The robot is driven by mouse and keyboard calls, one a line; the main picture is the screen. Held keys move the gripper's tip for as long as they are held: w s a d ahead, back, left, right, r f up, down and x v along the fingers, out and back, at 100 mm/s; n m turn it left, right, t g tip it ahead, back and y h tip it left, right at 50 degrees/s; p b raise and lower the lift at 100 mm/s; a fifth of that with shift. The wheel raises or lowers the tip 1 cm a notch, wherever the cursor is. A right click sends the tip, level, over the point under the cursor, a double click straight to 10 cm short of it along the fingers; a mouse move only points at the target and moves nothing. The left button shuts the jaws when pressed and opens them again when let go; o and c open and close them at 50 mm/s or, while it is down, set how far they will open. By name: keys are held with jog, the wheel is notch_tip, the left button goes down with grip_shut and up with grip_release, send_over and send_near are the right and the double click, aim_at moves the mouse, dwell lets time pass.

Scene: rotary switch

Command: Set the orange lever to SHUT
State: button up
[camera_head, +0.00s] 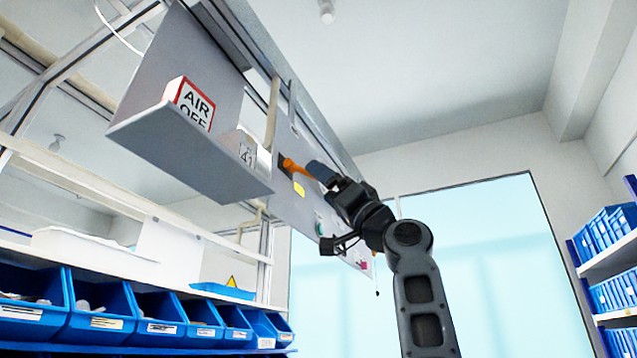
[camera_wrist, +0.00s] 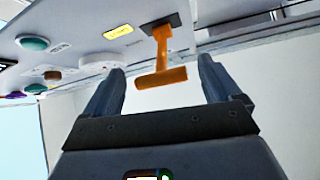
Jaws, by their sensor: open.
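The orange lever (camera_wrist: 162,76) stands out from a dark square base (camera_wrist: 157,23) on a grey panel in the wrist view. Its stem ends in a crosswise orange bar. My gripper (camera_wrist: 162,78) is open, with one finger on each side of the bar and visible gaps at both. In the head view the orange lever (camera_head: 294,168) is at the panel's face, and my gripper (camera_head: 318,172) is right beside it, partly overlapping its end. No SHUT marking is readable in either view. I cannot tell which setting the lever is at.
The panel also carries a yellow label (camera_wrist: 118,32), a green button (camera_wrist: 34,43) and a white round part (camera_wrist: 100,61). A grey shelf (camera_head: 180,160) with an AIR OFF sign (camera_head: 194,104) juts out left of the lever. Blue bins (camera_head: 100,310) line the lower left.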

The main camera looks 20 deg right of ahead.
jog(key=shift+b+v, duration=0.3)
jog(key=shift+v, duration=1.8)
